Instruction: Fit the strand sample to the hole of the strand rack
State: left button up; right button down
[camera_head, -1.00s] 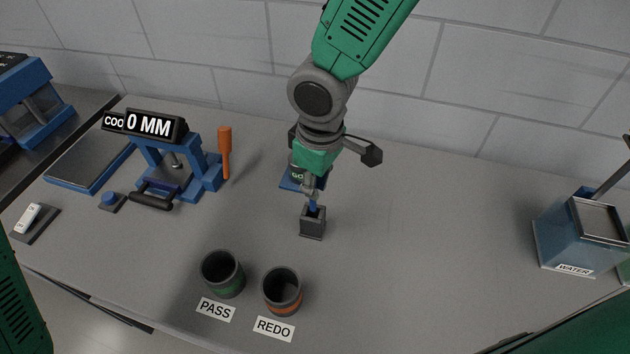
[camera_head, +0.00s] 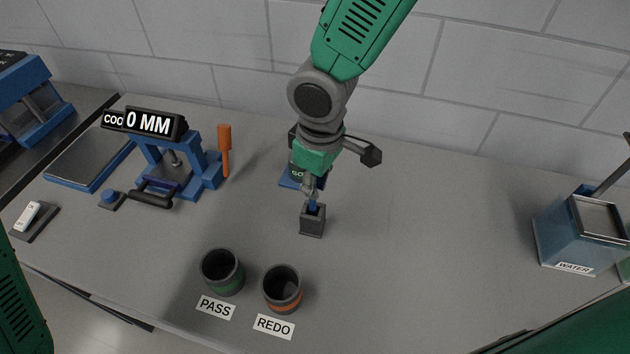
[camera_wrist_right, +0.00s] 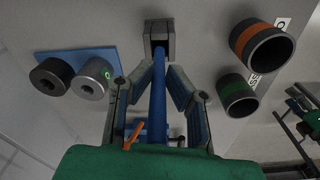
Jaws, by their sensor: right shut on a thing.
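The strand sample is a thin blue rod (camera_wrist_right: 158,105), held lengthwise between the fingers of my right gripper (camera_head: 311,190). The gripper is shut on it, pointing down over the rack; the fingers show on both sides of the rod in the wrist view (camera_wrist_right: 160,88). The strand rack is a small dark grey square block (camera_head: 312,224) on the table, directly below the gripper. It also shows at the top of the wrist view (camera_wrist_right: 165,31). The rod's far end meets the rack's top opening; how deep it sits is hidden. My left gripper is not in view.
Green-banded PASS cup (camera_head: 222,272) and orange-banded REDO cup (camera_head: 282,289) stand in front of the rack. A blue plate (camera_wrist_right: 78,72) with two round gauges lies behind it. A blue gauge stand (camera_head: 170,175) is left; a water tank (camera_head: 580,232) is far right. Table between is clear.

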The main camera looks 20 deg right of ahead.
aim_at(316, 206)
jog(key=shift+f+b, duration=1.75)
jog(key=shift+f, duration=1.45)
jog(key=c, duration=1.5)
grip_release()
jog(key=shift+r, duration=0.2)
jog(key=r, duration=1.1)
jog(key=shift+s+d+r, duration=0.2)
jog(key=shift+r, duration=0.05)
jog(key=shift+s, duration=0.1)
